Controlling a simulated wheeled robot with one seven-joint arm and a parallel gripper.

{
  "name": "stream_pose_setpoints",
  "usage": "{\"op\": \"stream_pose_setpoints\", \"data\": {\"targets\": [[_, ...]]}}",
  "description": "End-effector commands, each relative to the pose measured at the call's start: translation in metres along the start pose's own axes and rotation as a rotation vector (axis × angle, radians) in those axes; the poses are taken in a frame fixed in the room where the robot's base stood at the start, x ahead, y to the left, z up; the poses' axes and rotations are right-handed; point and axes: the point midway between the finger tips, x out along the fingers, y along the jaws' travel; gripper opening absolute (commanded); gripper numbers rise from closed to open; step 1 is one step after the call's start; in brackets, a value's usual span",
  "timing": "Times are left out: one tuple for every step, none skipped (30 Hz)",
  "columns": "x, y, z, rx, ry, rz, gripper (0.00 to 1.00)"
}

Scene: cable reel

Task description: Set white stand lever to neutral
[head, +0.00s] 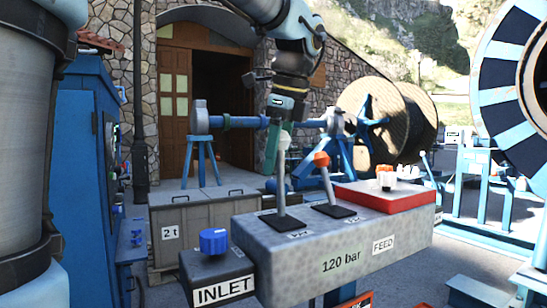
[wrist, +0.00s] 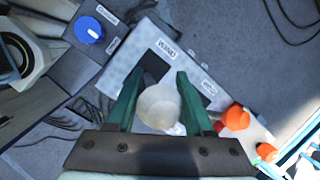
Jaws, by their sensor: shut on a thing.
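The white stand lever (head: 282,190) rises from a black slot plate on the grey control box (head: 340,262). It looks close to upright, with its pale knob at the top. My gripper (head: 279,141) comes down from above and its green fingers are shut on the knob. In the wrist view the round white knob (wrist: 158,105) sits between the two green fingers of my gripper (wrist: 155,85). The lever's shaft is hidden under the knob there.
An orange-topped lever (head: 325,178) stands close to the right, tilted left. A blue knob (head: 214,240) is on the INLET box at the left front. A red block (head: 385,196) with an orange and white button is at the right end. A wooden reel stands behind.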

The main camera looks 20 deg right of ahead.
Motion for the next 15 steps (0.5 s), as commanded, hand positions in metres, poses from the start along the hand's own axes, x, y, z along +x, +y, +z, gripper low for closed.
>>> {"op": "stream_pose_setpoints", "data": {"targets": [[-0.001, 0.0003, -0.0007, 0.0, 0.002, -0.001, 0.0], [-0.0011, 0.0002, -0.0007, 0.0, 0.002, -0.001, 0.0], [-0.0012, 0.0002, -0.0007, 0.0, 0.002, -0.001, 0.0], [-0.0013, 0.0001, -0.0007, 0.0, 0.002, -0.002, 0.0], [-0.0014, 0.0001, -0.0007, 0.0, 0.002, -0.002, 0.0], [-0.0015, 0.0, -0.0007, 0.0, 0.002, -0.002, 0.54], [-0.0016, 0.0, -0.0006, 0.0, 0.002, -0.002, 0.57], [-0.0016, -0.0001, -0.0006, 0.0, 0.002, -0.002, 0.61], [-0.0015, -0.0001, -0.0005, 0.0, 0.002, -0.002, 0.65], [-0.0015, -0.0002, -0.0005, 0.0, 0.002, -0.002, 0.69], [-0.0014, -0.0002, -0.0004, 0.0, 0.002, -0.002, 0.72], [-0.0013, -0.0002, -0.0003, 0.0, 0.002, -0.002, 0.76], [-0.0013, -0.0002, -0.0003, 0.0, 0.002, -0.002, 0.8], [-0.0012, -0.0003, -0.0003, 0.0, 0.002, -0.002, 0.81], [-0.0012, -0.0003, -0.0002, 0.0, 0.002, -0.002, 0.81]]}}
